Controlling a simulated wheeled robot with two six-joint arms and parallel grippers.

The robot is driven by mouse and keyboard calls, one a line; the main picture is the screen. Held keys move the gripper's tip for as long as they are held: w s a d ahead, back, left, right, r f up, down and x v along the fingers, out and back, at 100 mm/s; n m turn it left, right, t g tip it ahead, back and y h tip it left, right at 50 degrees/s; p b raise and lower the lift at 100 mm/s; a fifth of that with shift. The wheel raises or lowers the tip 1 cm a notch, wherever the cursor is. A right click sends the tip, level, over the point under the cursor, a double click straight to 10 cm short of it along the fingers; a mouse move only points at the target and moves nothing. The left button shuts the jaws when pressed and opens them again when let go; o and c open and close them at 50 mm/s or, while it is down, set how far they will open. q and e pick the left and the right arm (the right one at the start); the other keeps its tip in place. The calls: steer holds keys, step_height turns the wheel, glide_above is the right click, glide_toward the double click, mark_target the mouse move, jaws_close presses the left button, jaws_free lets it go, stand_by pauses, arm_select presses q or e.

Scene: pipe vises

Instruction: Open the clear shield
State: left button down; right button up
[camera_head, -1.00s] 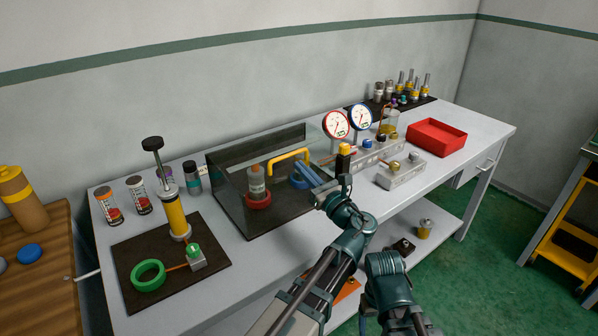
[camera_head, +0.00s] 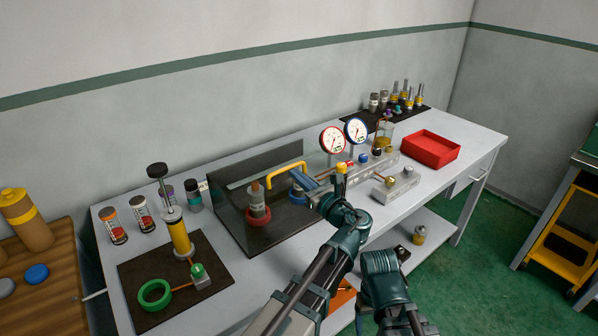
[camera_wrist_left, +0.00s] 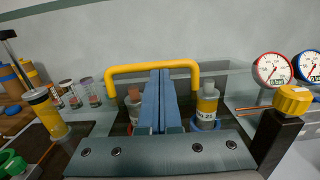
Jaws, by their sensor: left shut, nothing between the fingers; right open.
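The clear shield (camera_head: 283,221) is a see-through box over a dark base on the grey bench. Its yellow handle (camera_head: 272,179) stands at the top and also shows in the wrist view (camera_wrist_left: 120,70). My left gripper (camera_head: 295,173) is shut and empty at the right part of the handle in the head view. In the wrist view its blue fingers (camera_wrist_left: 159,72) point at the handle's crossbar and overlap it. I cannot tell whether they touch. Behind the shield are a red-based piece (camera_head: 258,214) and a blue-based piece, partly hidden.
Two gauges, red-rimmed (camera_head: 332,139) and blue-rimmed (camera_head: 356,131), stand right of the shield, near metal blocks (camera_head: 396,184). A red tray (camera_head: 431,150) sits further right. A yellow pump (camera_head: 178,235) and a green ring (camera_head: 154,294) stand on a dark mat at left.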

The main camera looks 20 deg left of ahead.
arm_select(q)
steer(key=a+r+h+p, duration=0.1)
steer(key=r+p, duration=0.2)
steer(key=p, duration=0.2)
steer(key=w+a+r+g+h+p, duration=0.1)
steer(key=r+p, duration=0.2)
steer(key=p, duration=0.2)
steer(key=w+r+g+h+p, duration=0.1)
steer(key=r+p, duration=0.2)
steer(key=p, duration=0.2)
steer(key=shift+w+a+r, duration=0.1)
steer(key=shift+a+r, duration=0.3)
steer(key=w+a+r+g+h+p, duration=0.1)
steer(key=w+a+r+p, duration=0.4)
steer(key=w+a+p, duration=0.2)
steer(key=w+a+r+g+h+p, duration=0.1)
steer(key=w+a+r+p, duration=0.4)
steer(key=a+p, duration=0.5)
steer(key=shift+w+a+r+g+h, duration=0.2)
steer(key=shift+w+a+g+h, duration=0.15)
steer(key=shift+w, duration=0.5)
steer(key=shift+d, duration=0.15)
steer(key=s+d+f+b, duration=0.2)
steer(key=s+d, duration=0.4)
steer(key=d, duration=0.1)
steer(key=shift+d, duration=0.3)
